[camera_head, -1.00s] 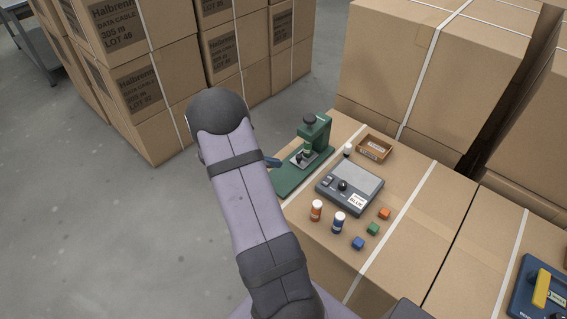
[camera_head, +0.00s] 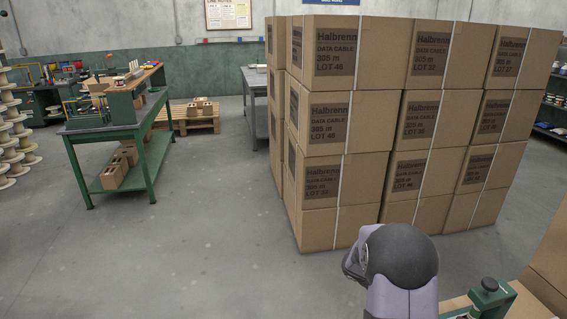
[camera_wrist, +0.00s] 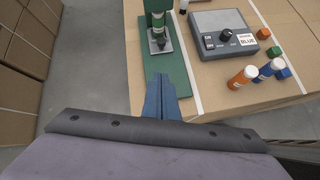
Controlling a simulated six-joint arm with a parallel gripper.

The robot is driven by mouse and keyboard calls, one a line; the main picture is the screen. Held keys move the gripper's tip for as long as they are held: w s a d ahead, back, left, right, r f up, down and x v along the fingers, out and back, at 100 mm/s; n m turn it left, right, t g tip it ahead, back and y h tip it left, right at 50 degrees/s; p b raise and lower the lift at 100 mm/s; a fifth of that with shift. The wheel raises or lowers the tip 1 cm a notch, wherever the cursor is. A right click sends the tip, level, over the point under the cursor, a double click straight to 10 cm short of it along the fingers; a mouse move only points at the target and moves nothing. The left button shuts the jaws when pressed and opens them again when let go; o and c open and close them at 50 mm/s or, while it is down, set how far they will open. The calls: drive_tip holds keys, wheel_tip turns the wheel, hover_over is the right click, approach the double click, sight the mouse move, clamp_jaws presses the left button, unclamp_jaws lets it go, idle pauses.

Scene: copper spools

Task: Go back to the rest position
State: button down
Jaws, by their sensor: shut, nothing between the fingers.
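My gripper (camera_wrist: 162,92) shows in the wrist camera, its blue fingers shut together and nothing between them. It is above the near edge of a carton top (camera_wrist: 215,92), with its tips overlapping the near end of a green press base (camera_wrist: 166,70) in the picture. Whether they touch it I cannot tell. In the head camera the gripper is out of sight; only my arm shows at the bottom right, beside the top of the green press (camera_head: 490,286).
On the carton are a grey device (camera_wrist: 222,35), an orange-labelled vial (camera_wrist: 241,80), a blue-labelled vial (camera_wrist: 268,70) and small cubes. Tall carton stacks (camera_head: 400,120) stand behind my arm. A green workbench (camera_head: 115,130) stands at left; the floor between is clear.

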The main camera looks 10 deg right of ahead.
drive_tip(key=s+a+f+m+g+y, duration=0.1)
drive_tip(key=s+a+f+m+y, duration=0.3)
drive_tip(key=s+a+m, duration=0.35)
drive_tip(key=s+a+f+m+g+y, duration=0.25)
drive_tip(key=s+a+m, duration=0.35)
drive_tip(key=a, duration=0.3)
drive_tip(key=a+r+t+y, duration=0.3)
drive_tip(key=a+r+t, duration=0.35)
drive_tip(key=a, duration=0.75)
wheel_tip(320, 180, down, 39)
drive_tip(key=g+b, duration=0.1)
drive_tip(key=b, duration=3.9)
drive_tip(key=shift+s+m+g+b, duration=0.3)
drive_tip(key=shift+s+m+b, duration=0.05)
drive_tip(key=shift+m+b, duration=0.1)
